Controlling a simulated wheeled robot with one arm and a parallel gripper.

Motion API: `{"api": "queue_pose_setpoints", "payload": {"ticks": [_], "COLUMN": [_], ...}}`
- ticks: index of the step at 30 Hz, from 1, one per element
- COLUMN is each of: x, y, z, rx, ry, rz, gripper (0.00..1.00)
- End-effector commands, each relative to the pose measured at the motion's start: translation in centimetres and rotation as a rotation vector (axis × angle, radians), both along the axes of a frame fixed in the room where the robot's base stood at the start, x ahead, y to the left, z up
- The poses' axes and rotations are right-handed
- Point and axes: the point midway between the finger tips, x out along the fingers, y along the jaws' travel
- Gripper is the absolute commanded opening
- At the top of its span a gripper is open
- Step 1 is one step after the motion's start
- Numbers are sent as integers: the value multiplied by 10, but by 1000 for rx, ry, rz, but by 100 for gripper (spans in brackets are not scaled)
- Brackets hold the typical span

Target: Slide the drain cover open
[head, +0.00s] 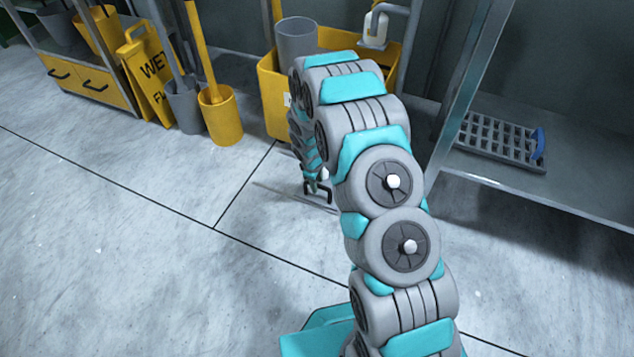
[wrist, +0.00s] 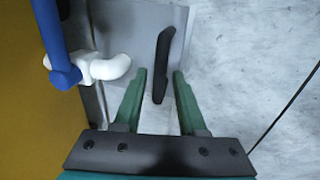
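A flat grey plate, which looks like the drain cover (wrist: 130,28), lies at floor level in the wrist view. A black bar handle (wrist: 166,50) stands on it. My gripper (wrist: 159,73) is open, its two green fingers apart with the handle's near end between them. I see a gap on both sides, so neither finger appears to touch it. In the head view my gripper (head: 314,186) is low over the floor in front of the yellow bucket, and my arm hides part of that area. The drain opening is not visible.
A white pipe elbow (wrist: 112,67) and a blue bar (wrist: 55,40) are close left of my fingers, beside a yellow wall. The yellow bucket (head: 272,98) stands behind my gripper. A metal shelf with a grate (head: 490,140) is at right. Open floor lies left.

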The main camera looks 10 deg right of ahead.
Motion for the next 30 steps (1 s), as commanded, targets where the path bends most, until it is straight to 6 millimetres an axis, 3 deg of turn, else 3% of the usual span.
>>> {"api": "queue_pose_setpoints", "payload": {"ticks": [2, 10, 30], "x": [0, 0, 0], "y": [0, 0, 0], "z": [0, 0, 0], "rx": [0, 0, 0], "ry": [0, 0, 0], "rz": [0, 0, 0], "gripper": [30, 0, 0]}}
